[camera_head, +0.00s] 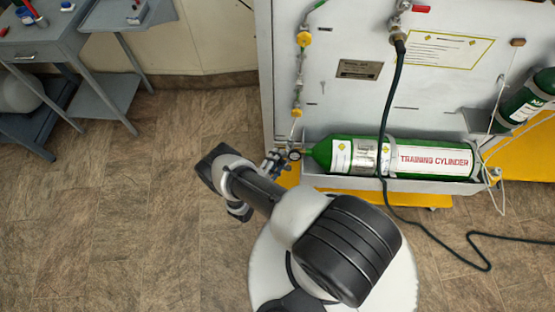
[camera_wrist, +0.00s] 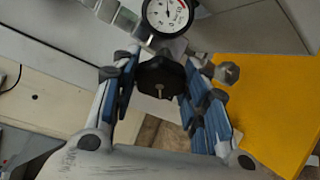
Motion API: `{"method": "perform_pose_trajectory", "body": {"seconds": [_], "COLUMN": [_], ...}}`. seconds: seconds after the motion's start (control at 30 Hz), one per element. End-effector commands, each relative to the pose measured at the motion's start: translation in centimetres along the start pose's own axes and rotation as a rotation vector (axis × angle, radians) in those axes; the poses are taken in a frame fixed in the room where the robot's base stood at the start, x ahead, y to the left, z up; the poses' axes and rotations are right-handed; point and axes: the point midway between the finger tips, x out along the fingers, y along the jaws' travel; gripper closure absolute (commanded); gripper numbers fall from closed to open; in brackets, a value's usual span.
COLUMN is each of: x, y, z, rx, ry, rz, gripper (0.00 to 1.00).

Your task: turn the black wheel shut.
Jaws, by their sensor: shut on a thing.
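The black wheel (camera_wrist: 161,77) sits between the blue-padded fingers of my gripper (camera_wrist: 158,92) in the wrist view. The fingers are closed on it from both sides. A round white gauge (camera_wrist: 168,12) with a red mark stands just beyond the wheel, on the metal fittings. In the head view my gripper (camera_head: 275,162) is at the valve end of the green training cylinder (camera_head: 345,157), which lies on its side. The wheel itself is hidden there by my gripper and arm.
The cylinder rests in a grey tray on a white panel (camera_head: 340,100). A dark hose (camera_head: 389,120) hangs across the cylinder to the floor. A yellow base (camera_wrist: 262,110) lies close to my right finger in the wrist view. Grey tables (camera_head: 60,50) stand at left; the floor between is clear.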

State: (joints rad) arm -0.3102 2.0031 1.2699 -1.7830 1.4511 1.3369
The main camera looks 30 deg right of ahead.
Motion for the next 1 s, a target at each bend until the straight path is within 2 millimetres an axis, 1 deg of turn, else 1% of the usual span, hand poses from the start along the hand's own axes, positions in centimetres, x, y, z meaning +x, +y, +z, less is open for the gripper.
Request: {"method": "perform_pose_trajectory", "body": {"seconds": [0.2, 0.4, 0.9, 0.93, 1.0], "x": [-0.01, -0.01, 0.0, 0.0, 0.0], "y": [-0.06, -0.05, 0.0, 0.0, 0.0], "z": [0.0, 0.0, -0.02, -0.02, -0.01], "rx": [0.102, 0.151, 0.167, 0.167, 0.167], "ry": [0.0, 0.0, -0.001, -0.001, -0.001], "rz": [0.043, 0.062, 0.069, 0.069, 0.069], "gripper": [0.83, 0.83, 0.83, 0.58, 0.53]}}
